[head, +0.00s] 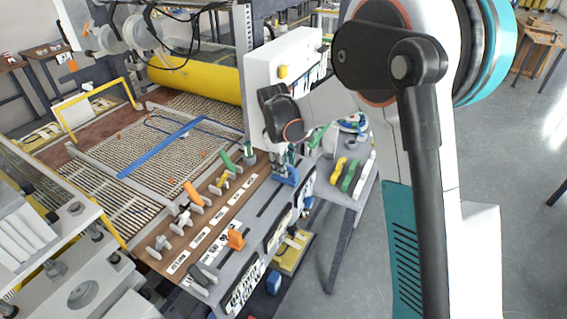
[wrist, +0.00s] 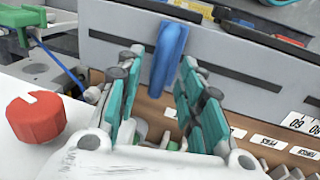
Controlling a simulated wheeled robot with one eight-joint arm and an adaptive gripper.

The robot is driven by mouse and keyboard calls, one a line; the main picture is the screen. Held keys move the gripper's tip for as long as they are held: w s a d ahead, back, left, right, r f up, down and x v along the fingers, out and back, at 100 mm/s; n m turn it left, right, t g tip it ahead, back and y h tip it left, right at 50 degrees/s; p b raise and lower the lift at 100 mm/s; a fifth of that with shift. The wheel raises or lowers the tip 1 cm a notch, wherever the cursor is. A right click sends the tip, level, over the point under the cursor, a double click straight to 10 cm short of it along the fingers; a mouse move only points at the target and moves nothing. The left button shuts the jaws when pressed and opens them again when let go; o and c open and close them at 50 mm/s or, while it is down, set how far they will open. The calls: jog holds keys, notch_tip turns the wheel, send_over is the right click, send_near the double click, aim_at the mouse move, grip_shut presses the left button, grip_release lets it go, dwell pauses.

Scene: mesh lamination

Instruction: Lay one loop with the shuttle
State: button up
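My gripper (wrist: 160,65) is open, with its teal-padded fingers spread apart. An upright blue handle-like piece (wrist: 168,52) stands against a grey panel and shows between and just past the fingertips; I cannot tell whether they touch it. It also shows in the head view (head: 288,176), low beside my gripper. I cannot tell for sure which piece is the shuttle. A green piece (wrist: 22,20) with a blue cord (wrist: 62,68) running from it is at the upper left of the wrist view. The mesh bed (head: 110,150) carries a blue strip (head: 160,147) and a blue line.
A brown rail (head: 215,225) with coloured levers and white labels edges the bed. A yellow roller (head: 195,78) lies behind. A red knob (wrist: 35,117) is at the left in the wrist view. A side table (head: 365,185) holds coloured tools. Open floor lies to the right.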

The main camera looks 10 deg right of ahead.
jog(key=shift+r, duration=0.1)
notch_tip(320, 180, up, 12)
jog(key=s+a, duration=0.1)
jog(key=shift+s+a+f, duration=0.2)
jog(key=shift+s+a, duration=0.05)
jog(key=shift+s, duration=0.15)
